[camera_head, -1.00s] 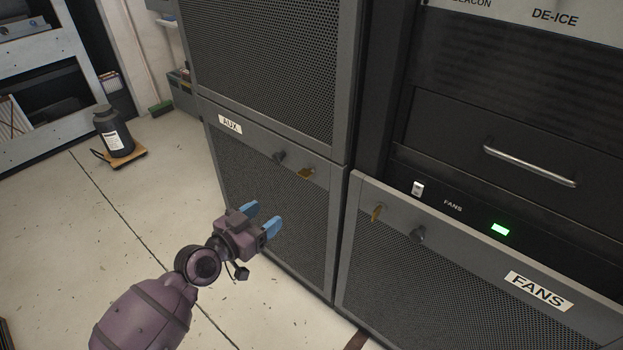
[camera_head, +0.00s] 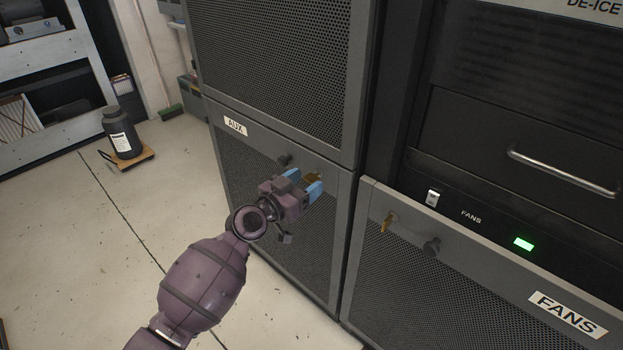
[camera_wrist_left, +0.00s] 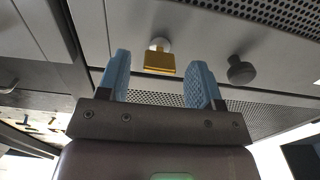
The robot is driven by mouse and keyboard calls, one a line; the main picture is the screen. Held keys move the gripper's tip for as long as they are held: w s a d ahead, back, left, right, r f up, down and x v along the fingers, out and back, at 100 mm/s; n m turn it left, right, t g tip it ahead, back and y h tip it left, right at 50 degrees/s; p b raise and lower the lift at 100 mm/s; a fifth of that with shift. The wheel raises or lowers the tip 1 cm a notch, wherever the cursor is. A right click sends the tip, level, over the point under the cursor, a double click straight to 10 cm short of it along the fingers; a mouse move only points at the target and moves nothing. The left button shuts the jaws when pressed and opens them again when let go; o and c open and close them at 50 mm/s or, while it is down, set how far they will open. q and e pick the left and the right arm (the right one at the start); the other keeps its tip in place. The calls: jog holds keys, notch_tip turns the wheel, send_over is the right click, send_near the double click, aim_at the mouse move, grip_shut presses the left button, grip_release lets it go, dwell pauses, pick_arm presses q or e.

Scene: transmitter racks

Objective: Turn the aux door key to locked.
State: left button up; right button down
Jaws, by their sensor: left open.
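The aux door (camera_head: 235,165) is the grey mesh-panelled lower door with the AUX label (camera_head: 235,126). Its brass key (camera_head: 313,177) sits in the lock near the door's upper right, partly hidden behind my gripper. In the left wrist view the brass key (camera_wrist_left: 160,62) shows with its flat bow crosswise, beyond and between the two blue fingers. My left gripper (camera_head: 306,186) is open and close in front of the key. In the wrist view neither finger touches it. My right gripper is not in view.
A dark round knob (camera_head: 284,160) sits left of the key and shows in the wrist view (camera_wrist_left: 241,70). The fans door (camera_head: 480,280) to the right has its own brass key (camera_head: 387,222) and knob (camera_head: 432,246).

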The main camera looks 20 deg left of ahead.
pick_arm(q)
jog(key=shift+x, duration=1.25)
jog(key=c, duration=0.9)
